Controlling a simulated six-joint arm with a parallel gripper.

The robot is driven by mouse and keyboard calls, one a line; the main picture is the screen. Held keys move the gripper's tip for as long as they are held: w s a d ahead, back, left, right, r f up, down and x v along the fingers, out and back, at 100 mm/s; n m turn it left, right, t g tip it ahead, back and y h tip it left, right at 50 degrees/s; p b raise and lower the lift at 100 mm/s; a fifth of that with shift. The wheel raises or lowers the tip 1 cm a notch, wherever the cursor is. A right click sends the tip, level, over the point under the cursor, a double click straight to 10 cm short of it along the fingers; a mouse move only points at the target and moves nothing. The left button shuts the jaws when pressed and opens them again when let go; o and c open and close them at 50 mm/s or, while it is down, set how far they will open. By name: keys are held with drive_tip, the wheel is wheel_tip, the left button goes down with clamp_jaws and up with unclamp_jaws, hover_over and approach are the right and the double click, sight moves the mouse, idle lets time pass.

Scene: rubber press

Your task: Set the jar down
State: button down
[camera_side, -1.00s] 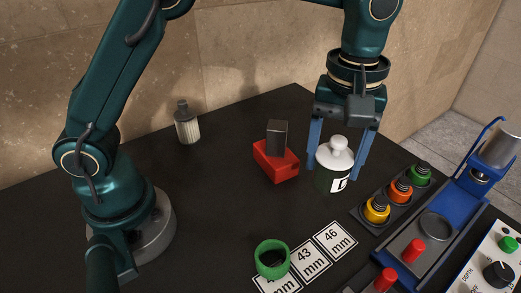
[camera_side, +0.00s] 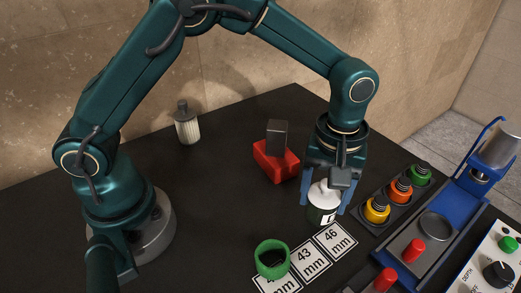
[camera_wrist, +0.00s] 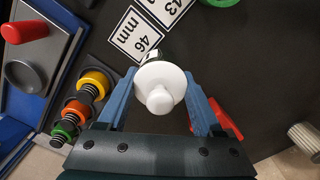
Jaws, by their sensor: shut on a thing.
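The jar (camera_side: 321,207) has a dark green body with a white label and a white knobbed lid. My gripper (camera_side: 323,203) is shut on it, with one blue finger on each side. In the side view the jar is upright or nearly so, just behind the "46 mm" card (camera_side: 335,241). I cannot tell whether its base touches the table. In the wrist view the white lid (camera_wrist: 160,88) sits between the two blue fingers and hides most of the jar's body.
A red block with a dark grey piece (camera_side: 276,163) stands behind and left. A rack with yellow, orange and green knobs (camera_side: 377,208) and a blue press (camera_side: 436,222) are close on the right. A green ring (camera_side: 271,259) lies in front by the cards. A ribbed bottle (camera_side: 187,125) stands at the back.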

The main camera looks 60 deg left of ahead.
drive_tip(key=shift+f, duration=0.3)
drive_tip(key=shift+f, duration=0.1)
drive_tip(key=shift+c, duration=0.2)
unclamp_jaws()
